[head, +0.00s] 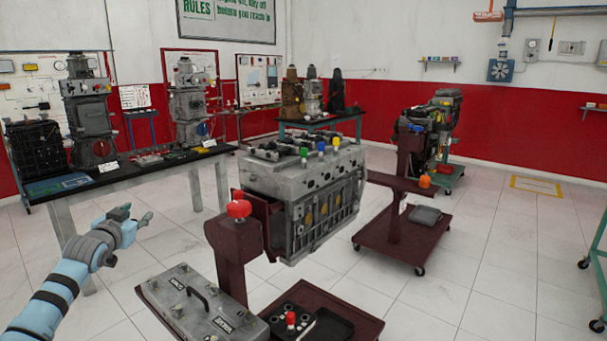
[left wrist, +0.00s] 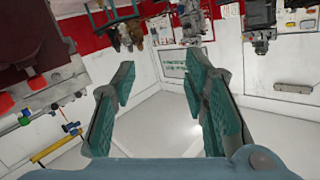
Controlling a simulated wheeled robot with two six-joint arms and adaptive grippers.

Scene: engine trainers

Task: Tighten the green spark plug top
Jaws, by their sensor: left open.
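My left gripper (head: 136,214) is open and empty, well to the left of the engine, over the floor beside the long table. The left wrist view shows its two teal fingers (left wrist: 158,88) spread apart with nothing between them. My right gripper is not in view.
The engine hangs on a dark red stand (head: 232,250) with a red knob (head: 239,207). A grey case (head: 205,305) and a black tray (head: 330,328) lie on its base. A long table (head: 170,165) with engines stands behind my left gripper.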

